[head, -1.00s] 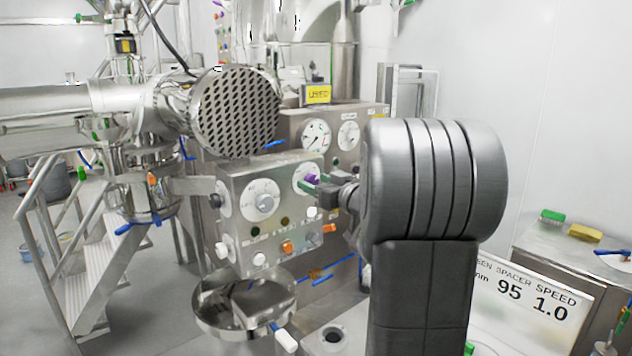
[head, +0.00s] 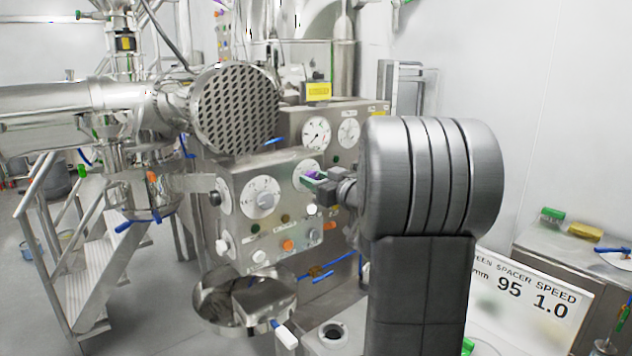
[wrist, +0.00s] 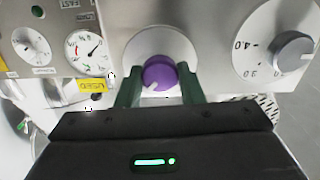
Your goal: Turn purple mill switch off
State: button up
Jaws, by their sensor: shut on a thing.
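The purple mill switch (wrist: 159,74) is a round knob on a white round dial plate on the steel control box (head: 240,215). In the wrist view the two green fingers of my gripper (wrist: 159,90) stand on either side of the knob and are shut on it. In the head view the purple switch (head: 313,175) shows only as a small patch, mostly hidden behind my gripper (head: 312,178). The marks around the switch are too small or covered to read.
A larger grey knob (head: 263,201) with a numbered dial is beside the switch on the same box. White and orange buttons (head: 289,245) sit below. Gauges (head: 316,133) and a yellow label (head: 318,92) are behind. A steel bowl (head: 205,298) is under the box.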

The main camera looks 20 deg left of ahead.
jog(key=shift+f+n+b, duration=0.15)
jog(key=shift+n+b, duration=5.05)
jog(key=shift+n, duration=3.4)
jog(key=o, duration=1)
jog(key=shift+s+d, duration=0.1)
jog(key=v, duration=1.3)
jog(key=shift+d, duration=0.25)
jog(key=shift+s, duration=0.1)
